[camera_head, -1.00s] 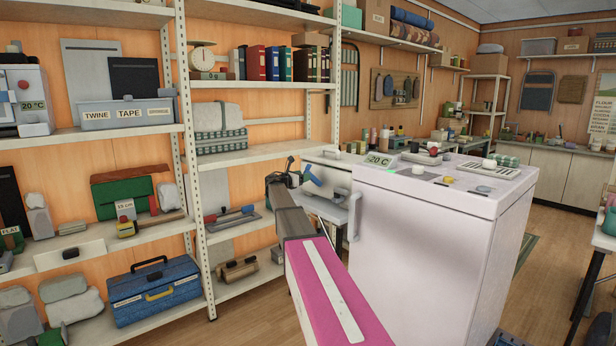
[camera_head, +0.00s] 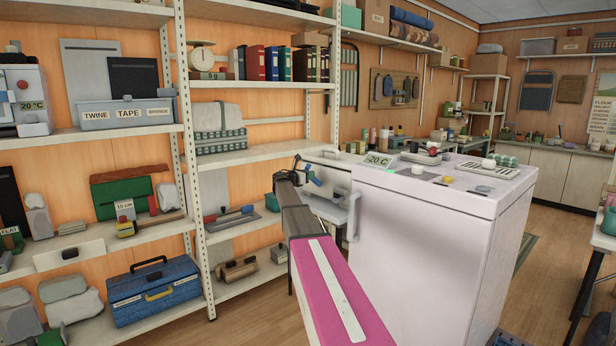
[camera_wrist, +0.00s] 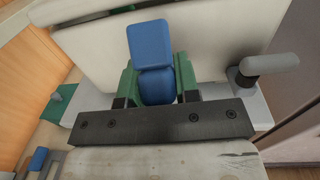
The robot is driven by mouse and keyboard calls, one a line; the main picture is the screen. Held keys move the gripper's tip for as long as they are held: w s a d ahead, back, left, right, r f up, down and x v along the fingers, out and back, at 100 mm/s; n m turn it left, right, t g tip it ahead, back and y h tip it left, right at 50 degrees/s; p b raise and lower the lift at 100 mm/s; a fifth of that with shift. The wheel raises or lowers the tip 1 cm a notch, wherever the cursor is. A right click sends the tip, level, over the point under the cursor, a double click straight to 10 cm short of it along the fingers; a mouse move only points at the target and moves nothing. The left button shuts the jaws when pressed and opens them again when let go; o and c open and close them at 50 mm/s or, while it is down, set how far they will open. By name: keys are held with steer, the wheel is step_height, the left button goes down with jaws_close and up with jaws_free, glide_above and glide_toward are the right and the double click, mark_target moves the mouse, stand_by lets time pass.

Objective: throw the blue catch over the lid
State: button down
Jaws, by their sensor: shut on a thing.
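The blue catch (camera_wrist: 153,45) shows in the wrist view as two blue blocks, one above the other, in front of a pale panel. My gripper (camera_wrist: 155,86) has its green fingers on both sides of the lower blue block and is shut on it. In the head view my gripper (camera_head: 305,170) is small and dark at the far end of my arm, with a bit of blue catch (camera_head: 314,180) beside it. A pale lid-like board (camera_head: 328,160) lies just behind it. Its fastening to the catch is hidden.
A grey handle (camera_wrist: 268,65) sticks out right of the catch in the wrist view. Shelving (camera_head: 225,158) stands on the left.

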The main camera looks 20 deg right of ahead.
steer(key=shift+w+d+r+g+y, duration=0.35)
steer(key=shift+d+r+y, duration=0.25)
steer(key=shift+y, duration=0.2)
steer(key=d+r+y, duration=0.1)
steer(key=w+d+g+y, duration=0.1)
steer(key=y, duration=0.1)
steer(key=shift+d+r, duration=0.15)
steer(key=shift+r, duration=0.2)
steer(key=shift+w+d+r+g+y, duration=0.2)
steer(key=shift+d+g+y, duration=0.1)
steer(key=shift+d+y, duration=0.15)
steer(key=shift+w+d+r+g+y, duration=0.1)
steer(key=shift+w+d+g+y, duration=0.15)
steer(key=shift+d+y, duration=0.15)
steer(key=shift+w+d+g+y, duration=0.15)
steer(key=shift+d+g+y, duration=0.15)
steer(key=shift+d+y, duration=0.35)
steer(key=shift+a, duration=0.1)
steer(key=c, duration=0.8)
jaws_free()
steer(key=shift+c, duration=0.2)
steer(key=v, duration=1)
steer(key=shift+a+r, duration=0.15)
steer(key=shift+r, duration=0.25)
